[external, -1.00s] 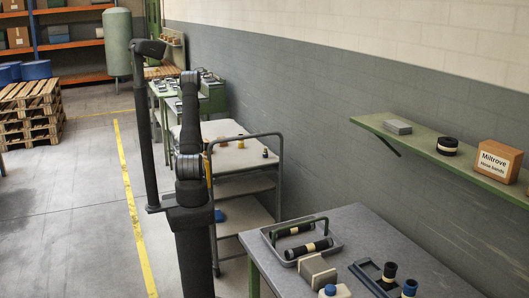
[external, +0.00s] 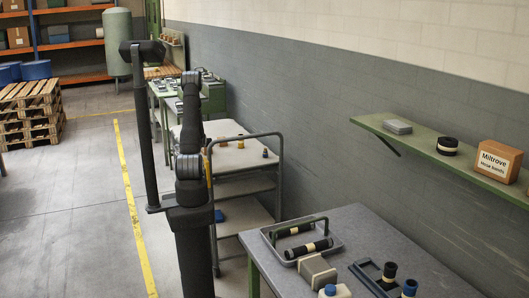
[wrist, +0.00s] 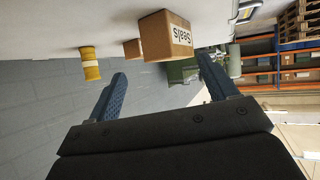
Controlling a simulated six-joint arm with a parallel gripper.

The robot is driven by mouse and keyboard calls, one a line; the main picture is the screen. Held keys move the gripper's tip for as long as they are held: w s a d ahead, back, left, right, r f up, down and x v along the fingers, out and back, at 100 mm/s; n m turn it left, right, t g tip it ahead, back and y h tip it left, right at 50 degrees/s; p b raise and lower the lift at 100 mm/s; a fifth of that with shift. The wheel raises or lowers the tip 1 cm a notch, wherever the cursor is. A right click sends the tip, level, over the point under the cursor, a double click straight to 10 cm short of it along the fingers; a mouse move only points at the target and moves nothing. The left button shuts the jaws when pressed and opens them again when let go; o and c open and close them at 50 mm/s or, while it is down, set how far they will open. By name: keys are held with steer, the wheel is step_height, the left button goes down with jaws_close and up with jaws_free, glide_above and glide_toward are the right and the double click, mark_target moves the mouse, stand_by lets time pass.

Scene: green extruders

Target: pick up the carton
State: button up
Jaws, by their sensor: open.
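In the wrist view, which is turned nearly upside down, a brown cardboard carton (wrist: 166,38) with a white label that seems to read "Seals" rests on a pale surface (wrist: 60,22). My gripper (wrist: 160,66) is open, its two blue fingers spread wide. The carton shows beyond the fingertips, between them and apart from them, with nothing held. In the external view my arm hides the gripper. Another carton (external: 496,161), marked "Miltrove Hose bands", sits on the green wall shelf (external: 400,143) at right.
A yellow spool (wrist: 90,64) and a smaller brown box (wrist: 132,48) stand near the carton on the same surface. A grey wall (wrist: 40,110) lies close by. The external view shows a cart (external: 272,190) and a grey table (external: 365,225) with tools and a bottle.

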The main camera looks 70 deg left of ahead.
steer(key=w+a+r+n+g+h, duration=0.55)
steer(key=a+r, duration=0.25)
steer(key=r, duration=0.2)
steer(key=shift+m+t+h, duration=0.25)
steer(key=shift+m+h, duration=0.1)
steer(key=shift+m, duration=0.1)
steer(key=x, duration=0.8)
steer(key=s+x, duration=0.1)
steer(key=x, duration=0.3)
steer(key=shift+d+f, duration=0.15)
steer(key=shift+d, duration=0.1)
steer(key=shift+x, duration=2.65)
steer(key=shift+d+f, duration=0.1)
steer(key=shift+f, duration=0.2)
steer(key=c, duration=1.3)
steer(key=shift+r, duration=0.1)
